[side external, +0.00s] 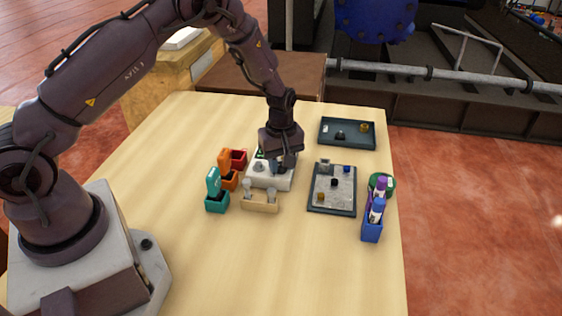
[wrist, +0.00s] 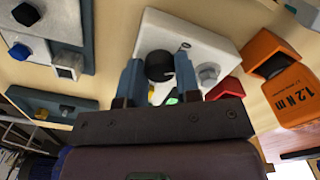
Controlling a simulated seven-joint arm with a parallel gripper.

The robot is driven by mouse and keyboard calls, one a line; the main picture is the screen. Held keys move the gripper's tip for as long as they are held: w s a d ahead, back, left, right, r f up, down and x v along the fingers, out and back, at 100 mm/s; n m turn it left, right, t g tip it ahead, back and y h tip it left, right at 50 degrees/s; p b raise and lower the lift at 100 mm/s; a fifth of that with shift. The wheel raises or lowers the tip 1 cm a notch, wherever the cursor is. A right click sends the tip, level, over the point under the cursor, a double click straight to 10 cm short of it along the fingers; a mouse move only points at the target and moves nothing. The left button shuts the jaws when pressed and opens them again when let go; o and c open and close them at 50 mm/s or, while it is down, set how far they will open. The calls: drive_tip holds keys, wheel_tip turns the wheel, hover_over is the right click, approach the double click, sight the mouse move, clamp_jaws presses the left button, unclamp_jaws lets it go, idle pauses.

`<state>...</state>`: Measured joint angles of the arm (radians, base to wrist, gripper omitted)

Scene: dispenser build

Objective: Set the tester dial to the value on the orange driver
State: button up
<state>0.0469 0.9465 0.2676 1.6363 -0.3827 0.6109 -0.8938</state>
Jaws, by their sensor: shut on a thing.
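The tester is a white box (side external: 258,178) in the middle of the table, partly hidden by my gripper; it also shows in the wrist view (wrist: 207,48). Its black dial (wrist: 159,65) sits between my gripper's fingers (wrist: 159,76), which are shut on it. In the side view my gripper (side external: 278,167) points down over the tester. A grey knob (wrist: 208,73) and a partly hidden green patch are beside the dial. The orange driver (side external: 226,160) stands left of the tester; in the wrist view its orange body (wrist: 292,92) reads "1.2 N m". The dial's setting is not readable.
A wooden stand (side external: 260,203) is in front of the tester. The front table is clear.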

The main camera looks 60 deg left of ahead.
drive_tip(key=m, duration=1.1)
drive_tip(key=shift+m, duration=2.1)
drive_tip(key=o, duration=0.6)
drive_tip(key=shift+o, duration=0.2)
wheel_tip(320, 180, up, 13)
